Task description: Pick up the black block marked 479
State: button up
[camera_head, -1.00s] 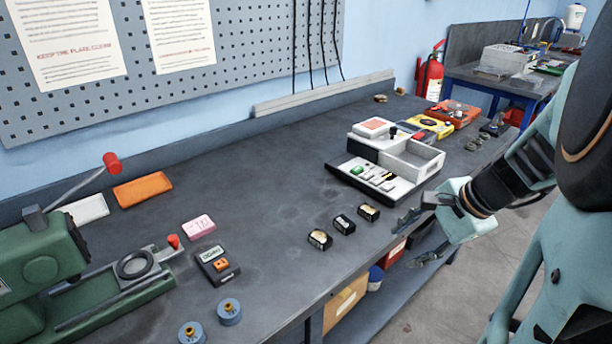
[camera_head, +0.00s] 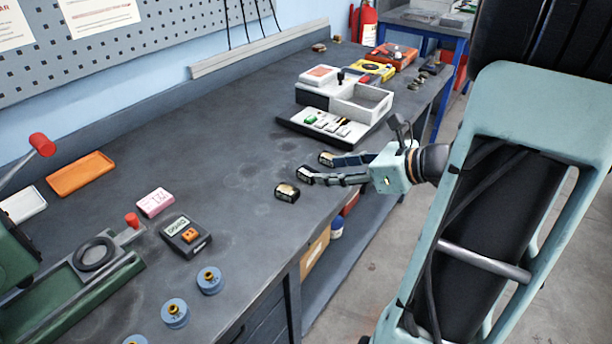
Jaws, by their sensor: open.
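Three small black blocks with pale tops stand in a row near the bench's front edge: a near one (camera_head: 287,192), a middle one (camera_head: 305,174) and a far one (camera_head: 326,158). Their markings are too small to read, so I cannot tell which is 479. My gripper (camera_head: 325,170) is open and empty, reaching in from the right with its fingers pointing left. One fingertip is by the middle block and the other by the far block, partly hiding it. I cannot tell whether they touch.
A white box with an open compartment (camera_head: 362,104) and a tray of small coloured parts (camera_head: 325,124) stand behind the blocks. The bench (camera_head: 235,160) left of the blocks is clear.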

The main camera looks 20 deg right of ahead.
aim_at(308, 171)
jog(key=x, duration=0.2)
jog(key=b+x, duration=0.1)
jog(key=x, duration=0.4)
jog(key=shift+w+d+f, duration=0.25)
jog(key=shift+w, duration=0.05)
jog(key=shift+c, duration=0.4)
grip_shut()
